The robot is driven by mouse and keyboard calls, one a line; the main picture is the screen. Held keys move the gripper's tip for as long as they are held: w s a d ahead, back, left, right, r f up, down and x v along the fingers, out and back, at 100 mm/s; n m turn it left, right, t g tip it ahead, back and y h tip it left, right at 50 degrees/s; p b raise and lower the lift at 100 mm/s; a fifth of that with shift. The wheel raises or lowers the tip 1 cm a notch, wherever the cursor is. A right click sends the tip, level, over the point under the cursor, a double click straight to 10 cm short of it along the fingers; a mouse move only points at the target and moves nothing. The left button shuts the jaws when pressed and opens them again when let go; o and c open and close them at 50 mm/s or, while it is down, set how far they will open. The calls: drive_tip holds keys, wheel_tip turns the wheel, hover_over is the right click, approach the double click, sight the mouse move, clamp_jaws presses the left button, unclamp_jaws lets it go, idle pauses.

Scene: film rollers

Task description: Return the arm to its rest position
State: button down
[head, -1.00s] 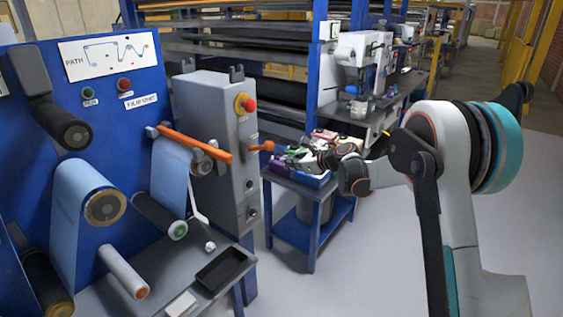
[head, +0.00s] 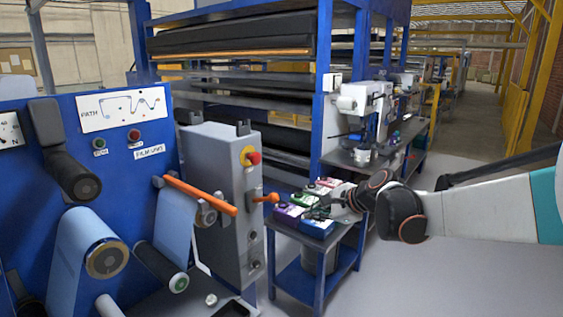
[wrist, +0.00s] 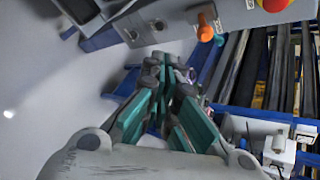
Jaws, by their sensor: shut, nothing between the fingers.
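My gripper (head: 322,208) shows small in the head view, in front of the boxes on the blue cart. My forearm reaches in from the right edge. In the wrist view the teal-sided fingers of my gripper (wrist: 163,62) are together at the tips, with nothing held between them. The head view does not show whether my gripper touches the boxes.
The blue cart (head: 295,285) carries several coloured boxes. Left of it stand a grey control box (head: 228,215) with a red button (head: 253,158) and an orange lever (head: 265,198), and the blue film panel (head: 115,185) with rollers. Open floor lies at right.

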drive_tip(key=s+d+f+n+h, duration=0.1)
drive_tip(key=s+n, duration=0.4)
drive_tip(key=s, duration=0.6)
drive_tip(key=s+d+f+n+h, duration=0.1)
drive_tip(key=s+d+n+h, duration=0.2)
drive_tip(key=s, duration=0.9)
drive_tip(key=s+d+n+h, duration=0.3)
drive_tip(key=s+d+n, duration=0.3)
drive_tip(key=s+n, duration=0.3)
drive_tip(key=s, duration=0.3)
drive_tip(key=shift+f+g, duration=0.3)
drive_tip(key=shift+f, duration=0.1)
